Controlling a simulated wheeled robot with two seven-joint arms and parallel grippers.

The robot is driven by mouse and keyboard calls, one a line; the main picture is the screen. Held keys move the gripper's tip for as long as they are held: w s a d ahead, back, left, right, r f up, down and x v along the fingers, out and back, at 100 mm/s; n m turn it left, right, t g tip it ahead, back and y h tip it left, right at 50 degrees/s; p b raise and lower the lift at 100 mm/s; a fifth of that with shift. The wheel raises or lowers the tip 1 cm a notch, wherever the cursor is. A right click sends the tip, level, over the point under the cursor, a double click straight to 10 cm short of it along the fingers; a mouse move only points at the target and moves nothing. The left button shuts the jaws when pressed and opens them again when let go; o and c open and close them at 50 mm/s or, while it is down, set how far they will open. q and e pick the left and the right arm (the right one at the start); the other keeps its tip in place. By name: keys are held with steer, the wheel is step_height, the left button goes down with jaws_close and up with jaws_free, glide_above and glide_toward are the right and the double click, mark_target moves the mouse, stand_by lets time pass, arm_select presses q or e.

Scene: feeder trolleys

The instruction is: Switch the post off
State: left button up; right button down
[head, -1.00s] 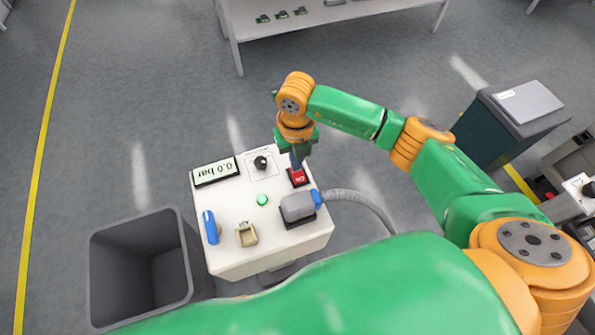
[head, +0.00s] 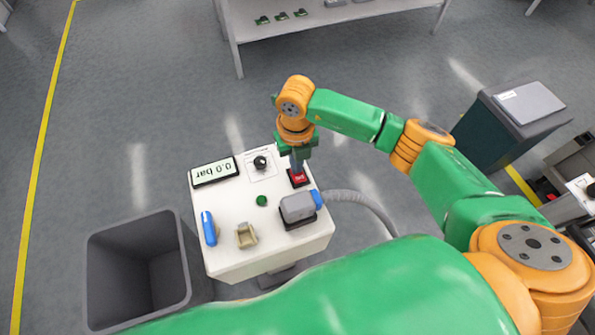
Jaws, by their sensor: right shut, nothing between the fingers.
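The white post (head: 236,250) stands in the middle of the head view. Its top carries a display (head: 214,172) reading 0.0 bar, a black knob (head: 260,163), a red rocker switch (head: 299,177), a green lamp (head: 262,200) that looks dark, a blue lever (head: 209,228), a beige part (head: 246,235) and a grey connector (head: 297,207) with a hose. My right gripper (head: 297,168) points down with its shut, empty fingertips at the red switch, seemingly touching it; they hide part of the switch. My left gripper is out of view.
A dark open bin (head: 140,270) stands left of the post. The grey hose (head: 362,205) curves away to the right. A shelf table (head: 330,15) is at the back, and a dark green cabinet (head: 505,125) stands at the right.

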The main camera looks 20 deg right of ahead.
step_height(320, 180, up, 7)
steer(key=p, duration=0.5)
